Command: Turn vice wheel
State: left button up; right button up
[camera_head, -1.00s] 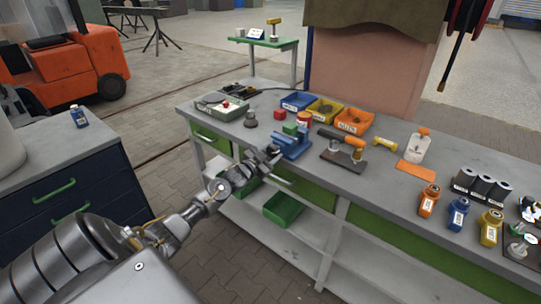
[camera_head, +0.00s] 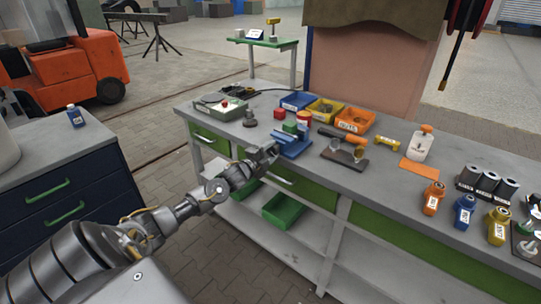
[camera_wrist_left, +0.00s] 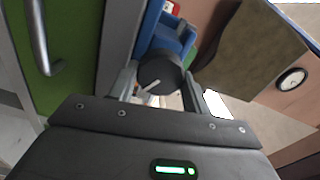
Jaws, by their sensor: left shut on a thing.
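The blue vice (camera_head: 292,142) sits at the front edge of the workbench, with a green block (camera_head: 290,127) at its top. My left gripper (camera_head: 270,151) is at the vice's front end. In the left wrist view the dark round vice wheel (camera_wrist_left: 160,73), with a pale line on its face, lies between the two fingers of my left gripper (camera_wrist_left: 158,84). The fingers are shut on the wheel. Part of the blue vice (camera_wrist_left: 170,35) shows behind it. My right gripper is not in view.
The grey workbench (camera_head: 395,185) carries blue, yellow and orange bins (camera_head: 354,120) behind the vice, and a dark tool stand (camera_head: 345,158) to its right. Green drawers with handles (camera_head: 283,180) lie below the bench edge, close to my left arm.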

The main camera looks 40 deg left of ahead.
pick_arm(q)
jog(key=m, duration=0.1)
jog(key=m+b, duration=0.1)
jog(key=m, duration=0.1)
jog(key=m+b, duration=0.1)
jog(key=shift+f+m, duration=0.3)
jog(key=m+b, duration=0.2)
jog(key=m, duration=0.2)
jog(key=shift+m, duration=0.3)
jog(key=shift+f+m+b, duration=0.1)
jog(key=shift+m+b, duration=0.9)
jog(key=shift+m, duration=0.2)
jog(key=shift+m+b, duration=0.55)
jog(key=shift+m, duration=0.55)
jog(key=shift+m+b, duration=0.3)
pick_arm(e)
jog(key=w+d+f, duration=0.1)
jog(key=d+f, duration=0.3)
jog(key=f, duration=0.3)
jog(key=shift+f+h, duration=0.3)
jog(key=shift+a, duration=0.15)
pick_arm(q)
jog(key=o, duration=1)
jog(key=shift+a, duration=0.1)
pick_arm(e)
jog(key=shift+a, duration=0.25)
